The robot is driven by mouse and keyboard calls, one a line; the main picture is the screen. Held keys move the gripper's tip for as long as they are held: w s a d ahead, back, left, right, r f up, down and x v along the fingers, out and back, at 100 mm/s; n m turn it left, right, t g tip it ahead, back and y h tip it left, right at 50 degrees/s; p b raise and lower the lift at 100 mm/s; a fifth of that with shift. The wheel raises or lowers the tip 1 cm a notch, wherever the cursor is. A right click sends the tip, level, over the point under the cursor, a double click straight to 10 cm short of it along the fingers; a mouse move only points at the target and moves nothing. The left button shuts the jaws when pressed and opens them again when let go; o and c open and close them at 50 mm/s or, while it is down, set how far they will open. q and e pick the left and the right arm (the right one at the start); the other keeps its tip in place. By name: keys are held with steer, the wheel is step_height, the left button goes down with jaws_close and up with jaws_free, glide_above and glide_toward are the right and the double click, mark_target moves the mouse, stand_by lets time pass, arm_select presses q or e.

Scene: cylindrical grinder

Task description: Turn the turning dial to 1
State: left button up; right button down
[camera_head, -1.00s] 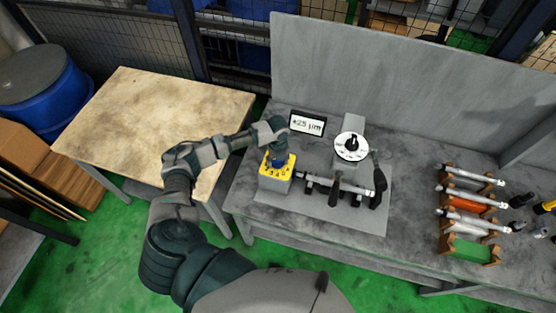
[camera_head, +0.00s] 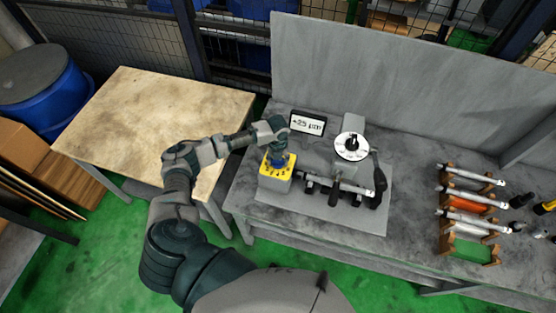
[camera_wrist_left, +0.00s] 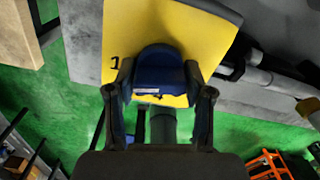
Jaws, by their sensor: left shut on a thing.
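The turning dial is a blue knob (camera_wrist_left: 160,72) on a yellow-topped box (camera_head: 272,182) at the left end of the grinder plate. A black "1" shows on the yellow face left of the knob in the left wrist view. My left gripper (camera_head: 280,160) comes down on the box from above. Its two fingers (camera_wrist_left: 160,92) are on either side of the blue knob, shut on it. The fingers and wrist hide part of the knob and of the face, and I cannot tell which mark the knob points to. My right gripper is not in view.
A small display (camera_head: 307,123) stands behind the box, its digits blurred. A white round gauge (camera_head: 352,147) and a horizontal cylinder fixture (camera_head: 342,186) are to the right. A rack (camera_head: 470,222) with several cylinders stands further right. The wooden table (camera_head: 150,125) at left is clear.

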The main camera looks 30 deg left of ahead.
arm_select(q)
steer(key=o, duration=1.1)
step_height(320, 180, up, 12)
steer(key=shift+a+f, duration=0.1)
